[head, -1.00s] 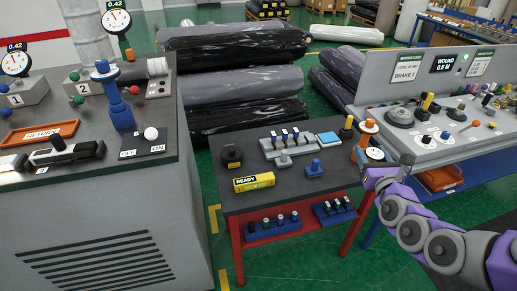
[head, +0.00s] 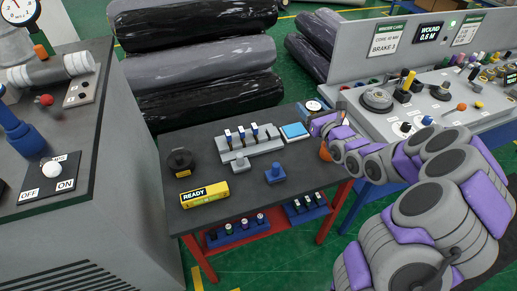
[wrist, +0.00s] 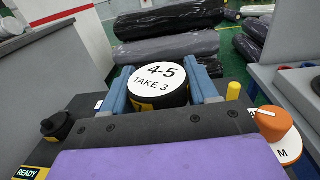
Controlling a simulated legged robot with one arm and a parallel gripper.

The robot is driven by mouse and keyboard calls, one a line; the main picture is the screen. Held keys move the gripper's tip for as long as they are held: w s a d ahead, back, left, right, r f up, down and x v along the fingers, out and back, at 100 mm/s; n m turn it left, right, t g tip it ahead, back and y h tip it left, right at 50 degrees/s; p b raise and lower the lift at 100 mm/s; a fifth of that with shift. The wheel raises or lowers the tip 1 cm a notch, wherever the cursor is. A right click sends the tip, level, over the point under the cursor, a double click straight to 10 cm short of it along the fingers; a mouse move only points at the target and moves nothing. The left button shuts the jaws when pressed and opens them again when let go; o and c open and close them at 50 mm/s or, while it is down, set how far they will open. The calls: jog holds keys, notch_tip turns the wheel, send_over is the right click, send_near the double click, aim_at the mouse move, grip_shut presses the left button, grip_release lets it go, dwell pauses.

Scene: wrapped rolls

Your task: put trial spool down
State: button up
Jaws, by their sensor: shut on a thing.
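A round spool (wrist: 152,84) with a white top label reading "4-5 TAKE 3" and a dark, partly yellow side sits between the blue fingers of my gripper (wrist: 160,76) in the wrist view. My gripper is shut on it, label facing the camera. Whether the spool touches the table is hidden.
On the table are a black round piece (head: 181,162), a yellow READY box (head: 204,194), a grey rack (head: 249,142), a blue knobbed block (head: 275,173) and a light-blue pad (head: 294,131). A grey control console (head: 425,105) stands right. Wrapped rolls (head: 205,60) lie behind. The front middle tabletop is clear.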

jog(key=f, duration=0.1)
jog(key=f+n+y, duration=0.1)
jog(key=w+f+g+y, duration=0.1)
jog(key=f, duration=0.1)
jog(key=shift+a, duration=0.35)
jog(key=a+f+n+g+y, duration=0.2)
jog(key=a+f+n+y, duration=0.15)
jog(key=f, duration=0.25)
jog(key=n+g+y, duration=0.2)
jog(key=g, duration=0.1)
send_over(285, 164)
jog(key=shift+m, duration=0.25)
jog(key=f, duration=0.9)
jog(key=shift+a+f, duration=0.3)
jog(key=shift+f, duration=0.05)
jog(key=f, duration=0.2)
jog(key=d+f+b, duration=0.1)
jog(key=shift+f, duration=0.4)
jog(key=shift+r, duration=0.1)
jog(key=shift+a, duration=0.3)
jog(key=o, duration=1)
jog(key=shift+s, duration=0.1)
jog(key=shift+o, duration=0.5)
jog(key=shift+d, duration=0.1)
